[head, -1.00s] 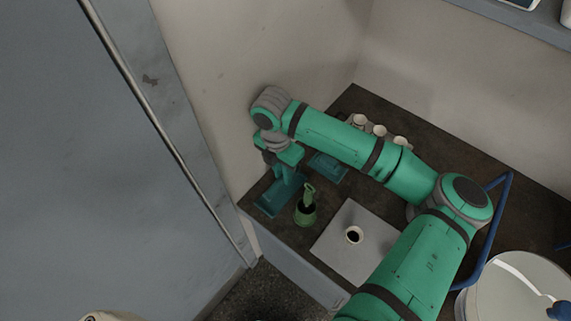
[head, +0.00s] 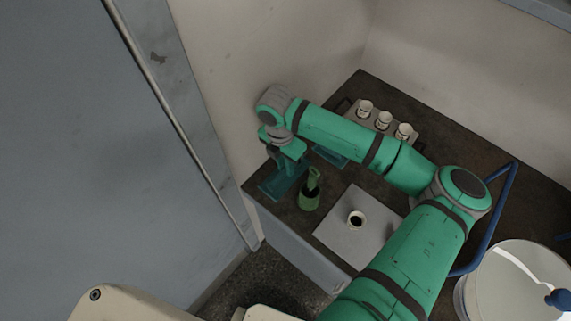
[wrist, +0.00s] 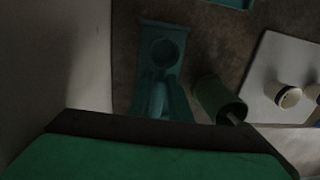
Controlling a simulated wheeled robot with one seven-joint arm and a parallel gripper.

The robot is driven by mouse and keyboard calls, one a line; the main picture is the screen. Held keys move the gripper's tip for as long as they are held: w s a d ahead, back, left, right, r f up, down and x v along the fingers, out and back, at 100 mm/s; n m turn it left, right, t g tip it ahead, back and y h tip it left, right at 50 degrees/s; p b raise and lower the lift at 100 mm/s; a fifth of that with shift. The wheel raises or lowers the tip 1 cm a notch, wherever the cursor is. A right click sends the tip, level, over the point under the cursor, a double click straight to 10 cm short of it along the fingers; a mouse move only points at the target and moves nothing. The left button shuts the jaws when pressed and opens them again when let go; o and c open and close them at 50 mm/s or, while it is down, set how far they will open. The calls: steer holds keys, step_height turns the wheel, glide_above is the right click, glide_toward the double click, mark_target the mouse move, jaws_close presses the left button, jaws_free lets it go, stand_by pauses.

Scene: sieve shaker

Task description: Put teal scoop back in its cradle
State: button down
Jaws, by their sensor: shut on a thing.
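My fingertips are hidden there by the green and black part of my arm. I cannot tell whether the scoop is fully seated.
A dark green cup (head: 309,200) holding a green tool stands right beside the cradle. A second teal tray (head: 330,155) is behind my arm. A pale square plate (head: 345,235) bears a small cup. A rack (head: 372,121) of white cups stands behind. The wall is close at left.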

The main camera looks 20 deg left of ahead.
steer(key=shift+f, duration=0.35)
steer(key=c, duration=1.6)
jaws_free()
steer(key=shift+o, duration=0.2)
steer(key=shift+r, duration=3.55)
